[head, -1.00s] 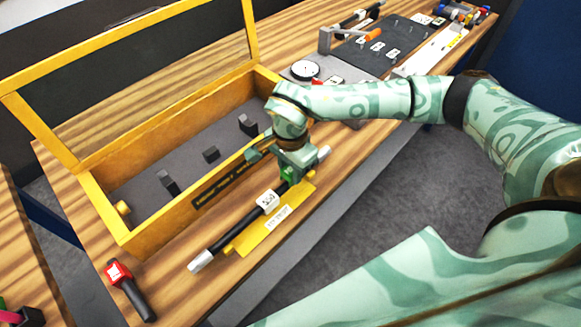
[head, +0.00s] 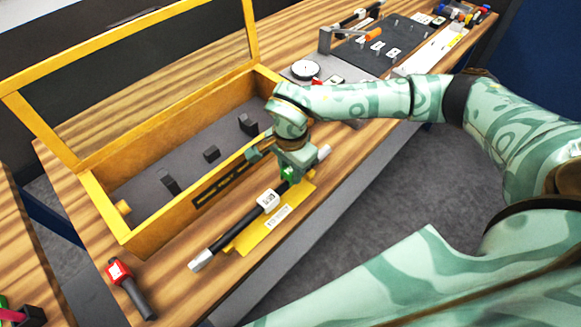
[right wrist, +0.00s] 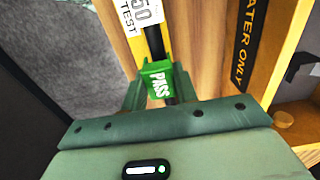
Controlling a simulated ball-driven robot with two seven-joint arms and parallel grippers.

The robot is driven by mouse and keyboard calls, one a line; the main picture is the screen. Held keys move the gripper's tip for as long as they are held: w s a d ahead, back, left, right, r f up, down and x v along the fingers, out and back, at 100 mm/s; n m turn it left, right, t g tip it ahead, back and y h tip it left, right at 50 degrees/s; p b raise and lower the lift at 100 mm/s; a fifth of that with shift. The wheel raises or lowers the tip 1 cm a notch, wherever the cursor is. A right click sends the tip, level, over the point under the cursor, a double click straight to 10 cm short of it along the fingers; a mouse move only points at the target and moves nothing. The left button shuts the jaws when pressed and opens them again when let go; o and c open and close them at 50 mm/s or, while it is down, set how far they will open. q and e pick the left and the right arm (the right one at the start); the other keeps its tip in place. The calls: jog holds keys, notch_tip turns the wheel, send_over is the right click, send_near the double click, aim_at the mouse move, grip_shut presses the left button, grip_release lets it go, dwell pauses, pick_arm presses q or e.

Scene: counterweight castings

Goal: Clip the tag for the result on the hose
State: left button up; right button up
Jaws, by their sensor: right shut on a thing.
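The black hose (head: 238,228) with silver ends lies along a yellow stand (head: 262,238) on the bench, in front of the yellow box. A white printed tag (head: 267,200) sits on its middle; it also shows in the right wrist view (right wrist: 143,14). My right gripper (head: 287,180) is over the hose's far part, shut on a green PASS tag (right wrist: 158,82). In the right wrist view the black hose (right wrist: 155,45) runs behind the green tag. I cannot tell whether the tag is clipped around it. My left gripper is not in view.
The yellow open-lidded box (head: 160,232) with dark blocks stands close behind the hose. A red and black handheld tool (head: 128,288) lies at the near left. A round gauge (head: 305,69) and a dark board (head: 378,46) with tags are farther back.

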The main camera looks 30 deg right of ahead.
jog(key=shift+f+b, duration=0.6)
jog(key=shift+f, duration=0.7)
dwell(0.4)
jog(key=o, duration=0.8)
jog(key=shift+r, duration=0.1)
notch_tip(320, 180, up, 7)
jog(key=p, duration=0.6)
